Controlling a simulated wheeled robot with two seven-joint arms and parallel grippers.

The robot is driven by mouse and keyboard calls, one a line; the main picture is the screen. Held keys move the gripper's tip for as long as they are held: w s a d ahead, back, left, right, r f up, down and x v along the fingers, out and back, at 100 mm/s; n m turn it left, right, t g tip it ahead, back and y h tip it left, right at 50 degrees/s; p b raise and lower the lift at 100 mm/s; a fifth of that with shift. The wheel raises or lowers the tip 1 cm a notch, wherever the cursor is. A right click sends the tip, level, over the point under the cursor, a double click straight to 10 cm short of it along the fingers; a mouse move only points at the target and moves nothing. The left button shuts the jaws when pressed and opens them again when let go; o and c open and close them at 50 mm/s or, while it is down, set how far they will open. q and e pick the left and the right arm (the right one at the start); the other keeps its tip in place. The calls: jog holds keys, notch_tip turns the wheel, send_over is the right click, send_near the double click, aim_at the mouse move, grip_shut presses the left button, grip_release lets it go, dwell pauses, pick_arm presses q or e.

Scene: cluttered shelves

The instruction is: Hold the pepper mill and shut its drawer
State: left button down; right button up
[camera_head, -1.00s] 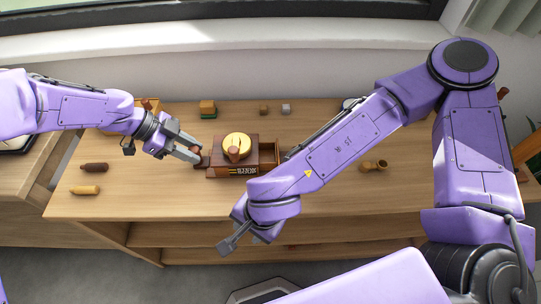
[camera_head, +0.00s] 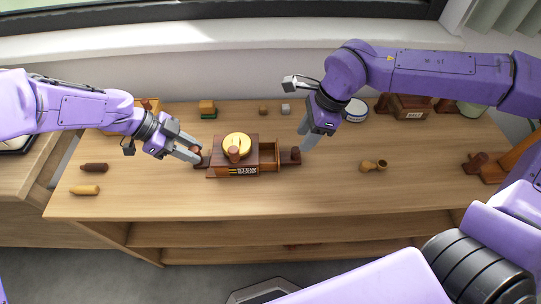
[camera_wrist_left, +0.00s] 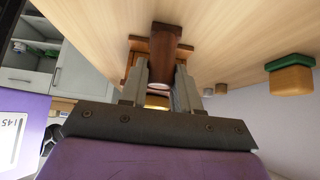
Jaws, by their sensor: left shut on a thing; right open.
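The pepper mill (camera_head: 222,160) is a dark brown wooden box with a yellow dome and a brown knob on top, upright on the table. Its drawer (camera_head: 270,157) stands open to the right, with a dark knob (camera_head: 294,155) at its outer end. My left gripper (camera_head: 194,153) is shut on the mill's brown part at its left side; in the left wrist view brown wood (camera_wrist_left: 164,52) shows between and beyond the fingers. My right gripper (camera_head: 311,140) is open, just right of and above the drawer knob, apparently apart from it.
Two small bottles (camera_head: 88,178) lie at the table's left. A green-based block (camera_head: 207,109) and small cubes (camera_head: 274,110) stand at the back. A wooden scoop-like item (camera_head: 373,165) lies to the right. A brown box (camera_head: 408,107) stands back right. The table front is clear.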

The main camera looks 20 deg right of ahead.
aim_at(279, 157)
jog(key=x, duration=0.5)
grip_shut()
jog(key=shift+w+a, duration=0.25)
jog(key=shift+a, duration=0.7)
jog(key=shift+w+a, duration=0.3)
jog(key=shift+a, duration=0.6)
jog(key=shift+w+a, duration=0.1)
jog(key=shift+a, duration=0.35)
jog(key=shift+o, duration=1.2)
grip_release()
jog(key=v, duration=1.2)
